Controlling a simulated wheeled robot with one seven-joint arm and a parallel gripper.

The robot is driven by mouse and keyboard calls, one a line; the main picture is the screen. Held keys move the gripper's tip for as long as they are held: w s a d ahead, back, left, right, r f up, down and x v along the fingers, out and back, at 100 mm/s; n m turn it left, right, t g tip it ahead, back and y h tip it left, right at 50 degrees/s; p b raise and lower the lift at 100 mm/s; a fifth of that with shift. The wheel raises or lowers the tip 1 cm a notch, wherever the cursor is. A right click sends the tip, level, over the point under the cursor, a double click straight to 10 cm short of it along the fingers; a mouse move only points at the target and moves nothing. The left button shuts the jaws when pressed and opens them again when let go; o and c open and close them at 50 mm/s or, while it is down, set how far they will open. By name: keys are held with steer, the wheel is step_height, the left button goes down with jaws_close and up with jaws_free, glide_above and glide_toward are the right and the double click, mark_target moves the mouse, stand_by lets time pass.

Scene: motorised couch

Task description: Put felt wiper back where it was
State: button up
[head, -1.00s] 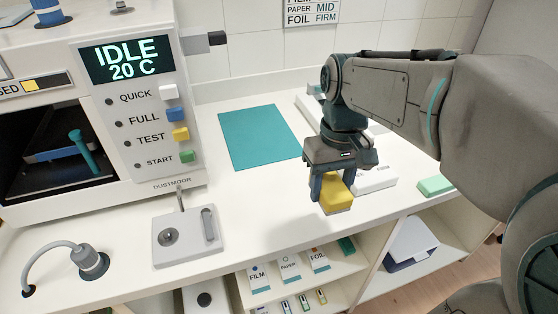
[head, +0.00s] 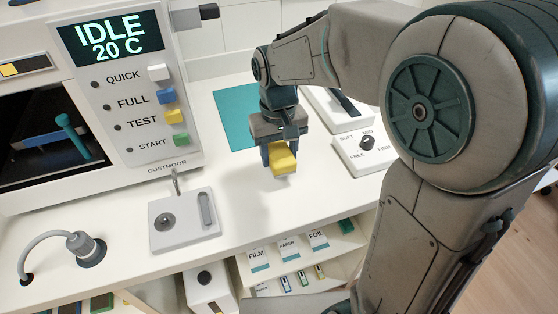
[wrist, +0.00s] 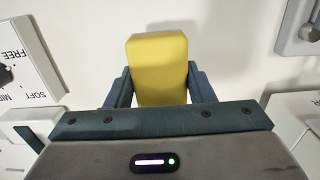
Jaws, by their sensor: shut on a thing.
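My gripper (head: 281,163) is shut on a yellow block (head: 284,161), which I take to be the felt wiper. It hangs above the white counter, left of the dial box. In the wrist view the yellow block (wrist: 157,68) sits between the two dark teal fingers, with white counter beyond it. The gap between the block and the counter is hard to judge. No marked place for the wiper can be made out.
A white box with a dial (head: 366,143) stands to the right. A teal mat (head: 236,115) lies behind. A grey lever plate (head: 184,222) and the machine (head: 130,100) are on the left. Shelves with labelled packets (head: 288,248) are below the counter edge. Counter between is clear.

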mark_target(279, 163)
steer(key=shift+f, duration=1.95)
steer(key=o, duration=0.9)
steer(key=shift+o, duration=0.2)
steer(key=shift+r, duration=0.15)
steer(key=r, duration=1.1)
steer(key=shift+w+a+r+p, duration=0.1)
steer(key=shift+w+r+p, duration=0.15)
steer(key=shift+r+p, duration=0.15)
steer(key=s+d+f+m+t, duration=0.1)
steer(key=s+d+f, duration=0.2)
steer(key=s+d, duration=0.3)
steer(key=s+d+f+m+t, duration=0.2)
steer(key=s+d, duration=0.4)
steer(key=shift+s+f, duration=0.2)
steer(key=shift+f, duration=0.2)
